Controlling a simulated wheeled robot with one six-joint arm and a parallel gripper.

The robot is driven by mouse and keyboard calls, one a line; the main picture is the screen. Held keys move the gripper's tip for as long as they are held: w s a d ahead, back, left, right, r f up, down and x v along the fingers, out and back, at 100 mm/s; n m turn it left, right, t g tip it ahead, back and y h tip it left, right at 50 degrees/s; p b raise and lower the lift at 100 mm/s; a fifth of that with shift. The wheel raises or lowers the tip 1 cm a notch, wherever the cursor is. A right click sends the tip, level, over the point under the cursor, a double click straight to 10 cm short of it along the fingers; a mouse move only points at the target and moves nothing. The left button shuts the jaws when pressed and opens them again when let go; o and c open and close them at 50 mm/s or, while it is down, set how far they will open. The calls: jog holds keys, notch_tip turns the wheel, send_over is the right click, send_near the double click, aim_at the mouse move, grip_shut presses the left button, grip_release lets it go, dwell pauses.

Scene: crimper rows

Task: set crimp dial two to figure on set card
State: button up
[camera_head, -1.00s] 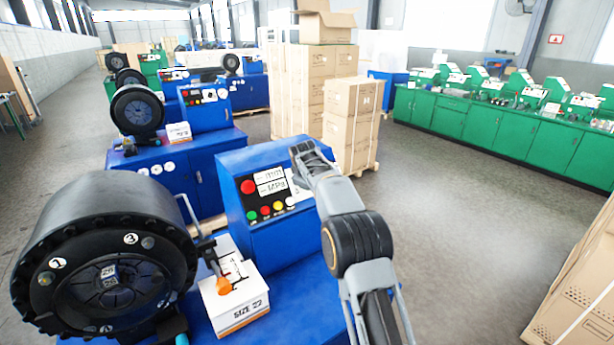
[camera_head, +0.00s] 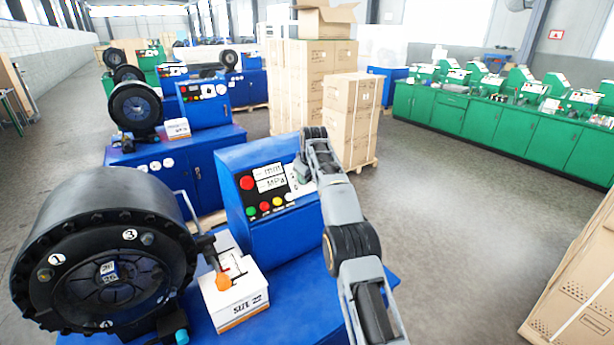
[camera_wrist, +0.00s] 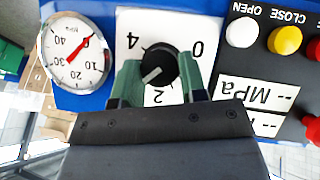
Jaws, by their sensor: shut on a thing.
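A black round dial knob (camera_wrist: 158,66) sits on a white plate (camera_wrist: 125,22) marked 0, 2 and 4 in the wrist view, where the figures appear upside down. The knob's white line points down and left in the picture, between the 2 and the 4. My gripper (camera_wrist: 160,76) is shut on the knob, one green finger on each side. In the head view, my gripper (camera_head: 300,178) is at the right of the near blue machine's panel (camera_head: 262,188), and the dial is hidden there. A white box (camera_head: 240,308) labelled "SIZE 22" stands on that machine's top.
A pressure gauge (camera_wrist: 76,52) is left of the dial in the wrist view. White, yellow and red buttons (camera_wrist: 285,40) are right of it. A black crimping head (camera_head: 105,250) stands left of the box.

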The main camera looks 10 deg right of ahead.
jog(key=shift+f, duration=0.1)
jog(key=o, duration=0.9)
jog(key=v, duration=1.4)
